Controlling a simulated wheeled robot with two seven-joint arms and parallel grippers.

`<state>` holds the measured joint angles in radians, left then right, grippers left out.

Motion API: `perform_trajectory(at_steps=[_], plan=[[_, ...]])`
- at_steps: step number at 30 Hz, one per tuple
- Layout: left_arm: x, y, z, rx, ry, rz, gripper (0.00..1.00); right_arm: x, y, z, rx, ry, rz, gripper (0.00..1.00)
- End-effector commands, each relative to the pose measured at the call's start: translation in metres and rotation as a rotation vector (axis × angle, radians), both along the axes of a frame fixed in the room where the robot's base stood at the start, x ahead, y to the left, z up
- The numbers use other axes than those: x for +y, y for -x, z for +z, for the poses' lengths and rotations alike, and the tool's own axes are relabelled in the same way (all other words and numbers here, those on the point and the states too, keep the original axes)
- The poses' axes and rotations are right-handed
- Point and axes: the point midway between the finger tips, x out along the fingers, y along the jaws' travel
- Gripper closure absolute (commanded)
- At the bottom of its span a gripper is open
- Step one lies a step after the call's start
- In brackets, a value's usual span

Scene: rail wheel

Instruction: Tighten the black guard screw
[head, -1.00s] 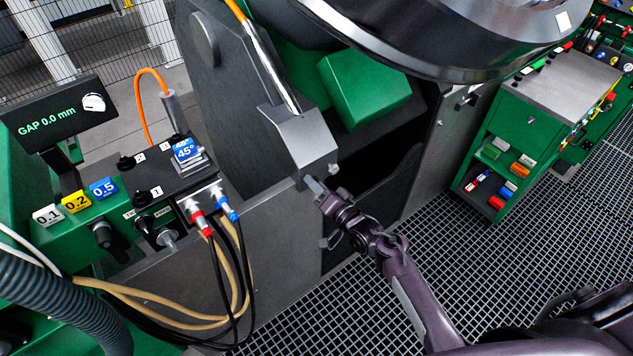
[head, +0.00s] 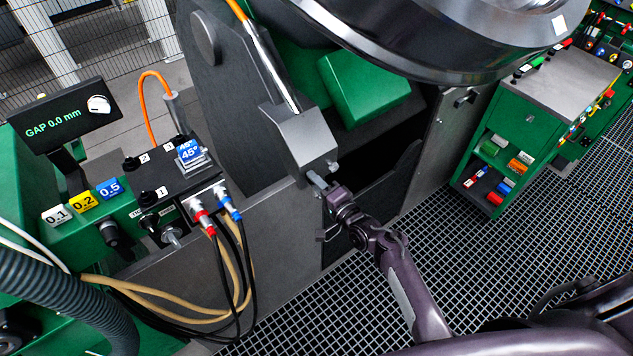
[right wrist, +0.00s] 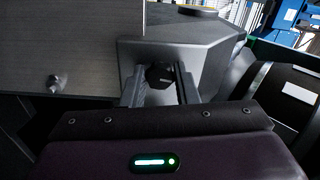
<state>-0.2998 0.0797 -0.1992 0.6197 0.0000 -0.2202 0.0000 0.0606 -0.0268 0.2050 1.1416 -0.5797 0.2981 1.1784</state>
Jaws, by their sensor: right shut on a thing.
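The black guard screw (right wrist: 160,76) shows in the right wrist view as a dark knob on the face of a grey metal block (right wrist: 195,55). My right gripper (right wrist: 161,88) is shut on it, with one finger on each side of the knob. In the head view the right gripper (head: 318,181) reaches the lower edge of the same grey block (head: 303,142), and its fingers hide the screw there. My left gripper is not in view.
A display (head: 62,115) reading GAP 0.0 mm stands at the left above a control panel. Hoses (head: 215,305) hang below the panel. A large dark wheel (head: 440,40) overhangs at the top. A green tool cabinet (head: 515,140) stands at the right on open floor grating.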

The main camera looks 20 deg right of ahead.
Motion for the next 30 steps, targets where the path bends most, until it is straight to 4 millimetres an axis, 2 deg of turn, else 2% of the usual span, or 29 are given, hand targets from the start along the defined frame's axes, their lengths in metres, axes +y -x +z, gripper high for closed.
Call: perform_trajectory(at_steps=[9, 10, 15, 24, 30], plan=[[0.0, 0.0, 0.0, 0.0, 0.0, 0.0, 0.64, 0.0, 0.001, -0.001, 0.004, -0.001, 0.001, 0.96], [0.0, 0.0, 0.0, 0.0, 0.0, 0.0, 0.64, 0.0, 0.001, -0.001, 0.003, 0.0, 0.001, 0.7], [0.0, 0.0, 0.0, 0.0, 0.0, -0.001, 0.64, 0.0, 0.0, -0.001, 0.002, 0.0, 0.0, 0.51], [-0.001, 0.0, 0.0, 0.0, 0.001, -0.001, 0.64, -0.001, 0.003, -0.001, 0.001, 0.0, 0.0, 0.51], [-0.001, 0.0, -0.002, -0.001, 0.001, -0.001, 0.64, -0.01, 0.029, -0.002, 0.004, 0.001, -0.001, 0.51]])
